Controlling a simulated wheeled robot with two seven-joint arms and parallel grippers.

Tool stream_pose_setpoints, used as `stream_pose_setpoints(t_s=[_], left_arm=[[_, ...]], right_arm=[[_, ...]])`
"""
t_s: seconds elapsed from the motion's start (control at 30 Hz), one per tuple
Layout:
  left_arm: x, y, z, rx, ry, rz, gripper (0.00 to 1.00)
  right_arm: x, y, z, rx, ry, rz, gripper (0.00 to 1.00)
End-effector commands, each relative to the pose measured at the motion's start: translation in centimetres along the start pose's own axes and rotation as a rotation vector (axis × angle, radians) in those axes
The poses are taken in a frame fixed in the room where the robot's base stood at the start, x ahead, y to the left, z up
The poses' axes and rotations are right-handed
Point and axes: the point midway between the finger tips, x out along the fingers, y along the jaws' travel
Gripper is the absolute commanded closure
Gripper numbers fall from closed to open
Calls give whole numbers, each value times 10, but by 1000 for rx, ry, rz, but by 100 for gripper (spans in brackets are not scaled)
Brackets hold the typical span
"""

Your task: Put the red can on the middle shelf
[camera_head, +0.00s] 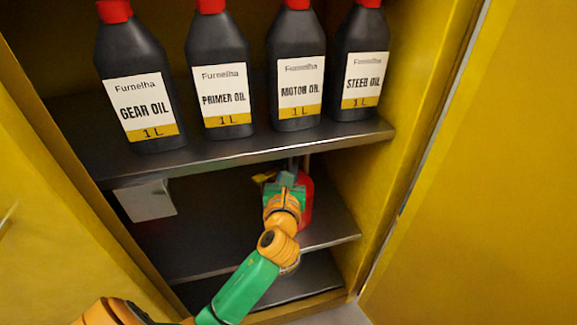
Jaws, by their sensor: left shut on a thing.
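The red can (306,202) is inside the yellow cabinet, in the space between the upper shelf and the shelf below it. It is mostly hidden behind my left gripper (287,178), which is shut on it. The middle shelf (215,228) is the dark metal shelf below the bottles. The can is over this shelf near its right side. I cannot tell whether its base touches the shelf. My right gripper is not in view.
Several black oil bottles with red caps, such as the motor oil (297,65), stand on the upper shelf (90,150). A white box (148,200) is on the left of the middle shelf. A lower shelf (310,278) is below. Open yellow doors (480,190) flank the cabinet.

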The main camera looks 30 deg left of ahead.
Motion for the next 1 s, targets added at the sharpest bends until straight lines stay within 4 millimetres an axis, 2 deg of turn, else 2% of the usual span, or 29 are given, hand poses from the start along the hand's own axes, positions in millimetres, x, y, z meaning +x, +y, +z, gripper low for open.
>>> stream_pose_setpoints(t_s=[0.23,0.27,0.37,0.73,0.87,1.0], left_arm=[[0,0,-2,-1,-6,-1,100],[0,0,-5,-1,1,0,79],[0,0,-5,-1,0,0,52],[-5,-1,-4,0,0,-1,52],[-25,-1,-4,2,2,-3,52],[-59,-1,-4,0,4,-4,52]], right_arm=[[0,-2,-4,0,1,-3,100],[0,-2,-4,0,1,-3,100],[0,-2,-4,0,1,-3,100],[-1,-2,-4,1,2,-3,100],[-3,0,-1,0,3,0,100],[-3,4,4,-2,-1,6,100]])
